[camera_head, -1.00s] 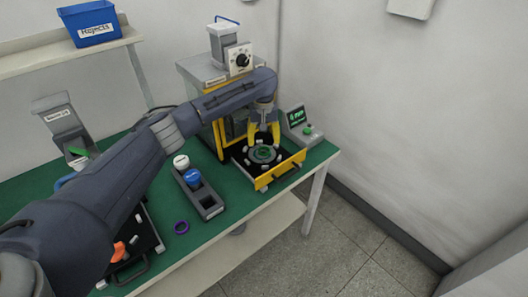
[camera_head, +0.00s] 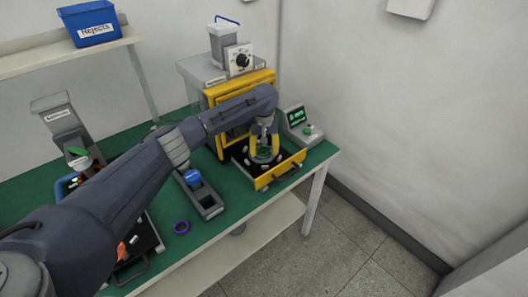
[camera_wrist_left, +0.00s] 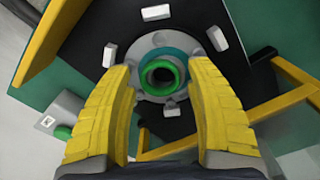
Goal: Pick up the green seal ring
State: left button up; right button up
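The green seal ring (camera_wrist_left: 164,73) sits at the centre of the round grey hub motor (camera_wrist_left: 148,45), inside a teal band, in the left wrist view. The motor lies in the black-floored drawer with a yellow front (camera_head: 263,183). In the head view the ring is small and partly hidden by my fingers. My left gripper (camera_head: 264,153) points down over the hub. In the left wrist view its yellow fingers (camera_wrist_left: 166,110) are spread wide on either side of the ring, with nothing between them. Whether they touch the hub is unclear. My right gripper is not in view.
A yellow-framed machine (camera_head: 240,95) stands behind the drawer, and a small screen unit (camera_head: 302,125) stands to its right. A grey holder with a blue-capped bottle (camera_head: 192,178) and a purple ring (camera_head: 181,227) are to the left. A blue rejects bin (camera_head: 92,26) sits on the shelf.

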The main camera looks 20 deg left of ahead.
pick_arm(q)
jog(key=c, duration=0.8)
jog(key=shift+r, duration=0.1)
notch_tip(320, 180, up, 19)
jog(key=f, duration=1.3)
jog(key=shift+s+a+f, duration=0.1)
jog(key=shift+s+a, duration=0.2)
jog(key=shift+s, duration=0.05)
jog(key=shift+w+a+f, duration=0.1)
jog(key=shift+w, duration=0.45)
jog(key=shift+f, duration=1.45)
